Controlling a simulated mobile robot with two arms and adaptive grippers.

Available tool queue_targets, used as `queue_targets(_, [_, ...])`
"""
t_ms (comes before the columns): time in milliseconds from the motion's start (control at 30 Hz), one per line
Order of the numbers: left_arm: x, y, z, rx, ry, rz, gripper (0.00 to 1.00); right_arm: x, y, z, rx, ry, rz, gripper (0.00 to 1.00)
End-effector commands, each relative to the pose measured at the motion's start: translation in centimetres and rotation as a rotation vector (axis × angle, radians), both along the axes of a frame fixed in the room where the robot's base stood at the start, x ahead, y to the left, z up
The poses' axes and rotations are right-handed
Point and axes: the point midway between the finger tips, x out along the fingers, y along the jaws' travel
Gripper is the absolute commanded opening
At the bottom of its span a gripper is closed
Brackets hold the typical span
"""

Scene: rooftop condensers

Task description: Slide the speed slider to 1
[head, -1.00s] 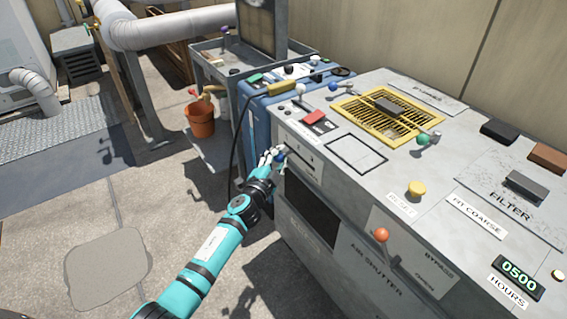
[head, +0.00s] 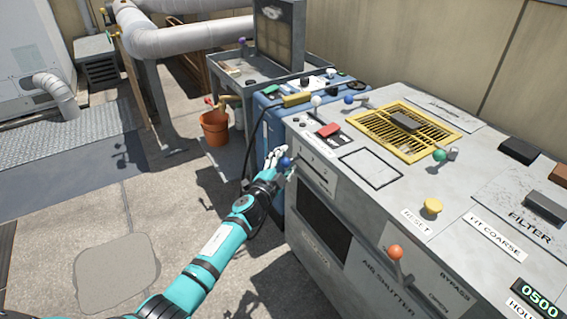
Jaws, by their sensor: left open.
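A blue knob (head: 285,163) sits at the upper left end of a slotted panel (head: 319,165) on the grey cabinet's front face. It looks like the speed slider, but its label and scale are too small to read. My left gripper (head: 276,157) is at the knob, its pale fingers just left of and above it. The fingers are open, and I cannot tell whether they touch the knob. My left arm reaches in from the bottom. My right gripper is out of view.
The cabinet top carries a red block (head: 329,130), a yellow grille (head: 408,133), a green-knobbed lever (head: 440,155) and a yellow button (head: 432,206). An orange-knobbed lever (head: 395,252) stands out from the front. An orange bucket (head: 215,128) stands behind; the floor at left is clear.

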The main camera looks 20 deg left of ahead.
Motion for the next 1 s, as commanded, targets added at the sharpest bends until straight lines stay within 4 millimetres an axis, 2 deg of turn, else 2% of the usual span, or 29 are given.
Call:
queue_targets(167, [-1.1, 0.1, -0.1, 0.003, 0.0, 0.0, 0.53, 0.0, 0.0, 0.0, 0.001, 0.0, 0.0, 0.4])
queue_targets(267, [-2.8, 0.2, -0.2, 0.003, 0.001, -0.001, 0.53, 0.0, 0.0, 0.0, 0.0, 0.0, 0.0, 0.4])
queue_targets(500, [-8.0, 0.6, -0.2, 0.0, 0.003, -0.001, 0.53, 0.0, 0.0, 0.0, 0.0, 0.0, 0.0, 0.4])
queue_targets(700, [-11.0, 0.8, -0.1, 0.0, 0.001, 0.001, 0.53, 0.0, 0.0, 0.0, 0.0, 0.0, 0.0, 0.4])
queue_targets(1000, [-12.0, 0.9, 0.0, 0.0, 0.0, 0.001, 0.53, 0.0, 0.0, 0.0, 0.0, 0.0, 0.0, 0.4])
